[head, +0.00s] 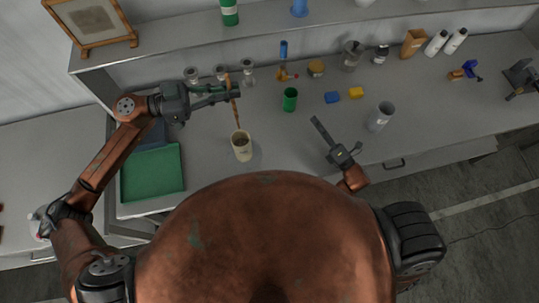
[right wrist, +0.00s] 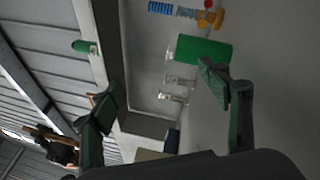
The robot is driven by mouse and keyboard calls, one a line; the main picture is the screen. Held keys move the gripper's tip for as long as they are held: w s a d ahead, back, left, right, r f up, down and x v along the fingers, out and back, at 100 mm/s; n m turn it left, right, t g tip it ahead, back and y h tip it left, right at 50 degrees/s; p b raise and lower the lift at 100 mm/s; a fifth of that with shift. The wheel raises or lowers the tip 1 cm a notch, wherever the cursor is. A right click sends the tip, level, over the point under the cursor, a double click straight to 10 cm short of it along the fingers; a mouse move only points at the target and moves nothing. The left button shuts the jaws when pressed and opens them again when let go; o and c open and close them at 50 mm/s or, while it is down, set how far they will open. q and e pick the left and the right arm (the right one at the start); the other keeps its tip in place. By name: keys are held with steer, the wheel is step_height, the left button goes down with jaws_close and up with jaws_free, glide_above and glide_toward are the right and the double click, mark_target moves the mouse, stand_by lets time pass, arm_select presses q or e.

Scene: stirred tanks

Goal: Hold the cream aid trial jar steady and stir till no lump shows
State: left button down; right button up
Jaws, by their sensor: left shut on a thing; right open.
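The cream jar (head: 241,153) stands upright on the grey bench. Its contents look dark brownish; I cannot make out lumps at this size. My left gripper (head: 232,92) is shut on a brown stirring stick (head: 236,112), above and behind the jar. The stick slants down, its lower end at the jar's mouth; how deep it goes is hidden. My right gripper (head: 337,134) is open and empty, to the right of the jar and apart from it. In the right wrist view its fingers (right wrist: 160,88) are spread, with a green cup (right wrist: 203,50) beyond them.
A green tray (head: 152,172) lies left of the jar. The green cup (head: 290,99), a blue block (head: 332,97), a yellow block (head: 355,92) and a grey cup (head: 380,116) stand behind and to the right. Small glass jars (head: 219,73) are behind my left gripper. Bench between jar and right gripper is clear.

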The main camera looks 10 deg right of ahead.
steer(key=s+a+n+g+y, duration=0.3)
steer(key=a+n+g+y, duration=0.15)
steer(key=a+n, duration=0.75)
steer(key=n+g+y, duration=0.3)
steer(key=n, duration=0.5)
glide_toward(234, 142)
steer(key=x, duration=0.7)
steer(key=shift+w+a+f, duration=0.1)
steer(key=shift+w+f, duration=0.05)
steer(key=shift+f, duration=0.15)
steer(key=shift+c, duration=0.6)
steer(key=c, duration=1.2)
